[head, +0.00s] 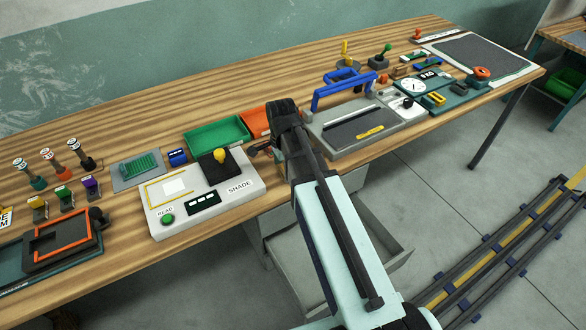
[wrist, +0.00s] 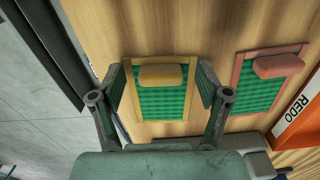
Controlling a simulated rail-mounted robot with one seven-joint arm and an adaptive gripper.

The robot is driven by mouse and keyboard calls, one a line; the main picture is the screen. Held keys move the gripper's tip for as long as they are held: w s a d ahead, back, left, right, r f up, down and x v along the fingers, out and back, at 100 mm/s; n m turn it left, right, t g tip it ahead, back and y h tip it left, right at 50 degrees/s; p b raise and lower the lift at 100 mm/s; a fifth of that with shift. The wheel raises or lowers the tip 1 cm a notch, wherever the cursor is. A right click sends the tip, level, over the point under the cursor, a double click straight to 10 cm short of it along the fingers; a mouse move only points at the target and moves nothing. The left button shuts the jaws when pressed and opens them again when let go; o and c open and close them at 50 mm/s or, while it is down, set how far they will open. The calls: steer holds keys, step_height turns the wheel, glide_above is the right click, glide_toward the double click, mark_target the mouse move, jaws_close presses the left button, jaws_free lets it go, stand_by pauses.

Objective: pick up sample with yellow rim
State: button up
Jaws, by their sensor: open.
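The sample with the yellow rim (wrist: 161,101) lies on the wooden bench in the wrist view. It has green mesh inside the rim and a yellow tab (wrist: 162,76) across its upper part. My gripper (wrist: 160,88) is open, with one finger on each side of this sample. The fingers look close to its side edges, but I cannot tell whether they touch it. A similar sample with a red rim (wrist: 262,83) and a red tab lies to the right. In the head view, my arm and the dark gripper cover this spot, and I cannot make out the yellow-rimmed sample.
An orange tray (head: 256,119) and a green tray (head: 217,131) stand at the bench's back. A grey SHADE reader (head: 231,199) is left of my arm, and a grey press with a blue handle (head: 345,89) is right. An open drawer (head: 290,262) juts out below.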

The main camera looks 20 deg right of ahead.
steer(key=c, duration=1)
steer(key=shift+c, duration=0.2)
